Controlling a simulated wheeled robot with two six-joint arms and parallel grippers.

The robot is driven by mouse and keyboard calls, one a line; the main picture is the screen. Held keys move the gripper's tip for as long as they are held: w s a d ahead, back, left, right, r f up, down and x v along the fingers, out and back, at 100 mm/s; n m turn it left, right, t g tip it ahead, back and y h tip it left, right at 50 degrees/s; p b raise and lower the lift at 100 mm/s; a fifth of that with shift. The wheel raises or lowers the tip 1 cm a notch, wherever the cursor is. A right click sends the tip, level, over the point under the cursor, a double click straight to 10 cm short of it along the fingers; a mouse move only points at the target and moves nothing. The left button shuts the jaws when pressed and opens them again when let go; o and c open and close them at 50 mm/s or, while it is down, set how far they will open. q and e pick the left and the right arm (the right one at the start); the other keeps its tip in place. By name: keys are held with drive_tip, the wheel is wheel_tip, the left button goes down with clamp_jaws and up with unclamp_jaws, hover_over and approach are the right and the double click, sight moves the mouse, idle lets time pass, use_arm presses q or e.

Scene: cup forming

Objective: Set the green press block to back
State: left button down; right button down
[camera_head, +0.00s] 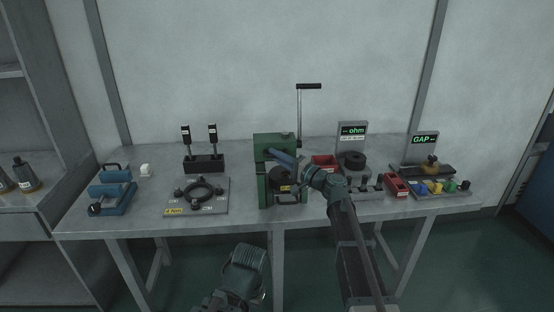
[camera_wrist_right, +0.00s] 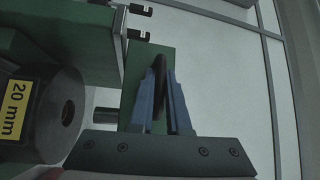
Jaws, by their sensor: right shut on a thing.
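The green press (camera_head: 263,172) stands at the middle of the bench, with a crank handle rising at its right. My right gripper (camera_head: 278,158) reaches in from the right at the press's upper front. In the right wrist view, its blue fingers (camera_wrist_right: 165,95) are shut on a thin black handle (camera_wrist_right: 159,68). A green block (camera_wrist_right: 135,82) shows directly behind the fingers, and the handle appears to belong to it. A dark cylinder with a yellow "20 mm" label (camera_wrist_right: 15,108) sits beside it. My arm hides part of the press front.
A ring fixture (camera_head: 222,186) and blue handled blocks (camera_head: 112,190) are to the left. Red bins (camera_head: 396,186), an "ohm" display (camera_head: 352,131), a "GAP" display (camera_head: 424,139) and a tray of coloured pieces (camera_head: 436,194) are to the right.

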sight(274, 140)
drive_tip(key=w, duration=1.1)
drive_tip(key=shift+w+a, duration=0.2)
drive_tip(key=shift+w, duration=0.05)
drive_tip(key=c, duration=0.9)
unclamp_jaws()
drive_tip(key=shift+s, duration=0.15)
drive_tip(key=b+v, duration=0.1)
drive_tip(key=v, duration=1.2)
drive_tip(key=shift+s+d+f+b, duration=0.1)
drive_tip(key=shift+s+d+b, duration=0.1)
drive_tip(key=shift+b, duration=0.15)
